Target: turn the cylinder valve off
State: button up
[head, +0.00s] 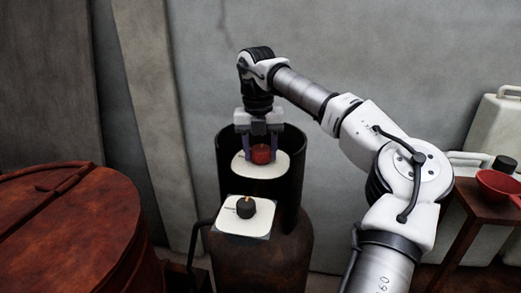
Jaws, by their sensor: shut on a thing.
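The gas cylinder (275,262) is brown and rusty and stands upright in the middle of the head view. A dark open collar (292,190) rises around its top. The red valve knob (261,154) sits inside the collar in front of a white plate (275,169). My gripper (261,153) points down into the collar, with its two fingers on either side of the red knob, shut on it. A black knob (245,208) with an orange mark sits on a second white plate (230,222) at the cylinder's front. The knob's underside is hidden.
A large rusty-red lidded vat (75,225) fills the lower left. A small wooden table (473,205) with a red bowl (496,184) stands at right, near white jugs (495,125). A grey wall is close behind the cylinder. A dark hose runs at the cylinder's left.

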aim_at(258, 149)
jog(key=shift+r, duration=0.1)
jog(key=o, duration=1)
jog(key=r, duration=1.3)
jog(key=shift+a+r+p, duration=0.25)
jog(key=shift+r+p, duration=0.1)
jog(key=shift+r, duration=0.05)
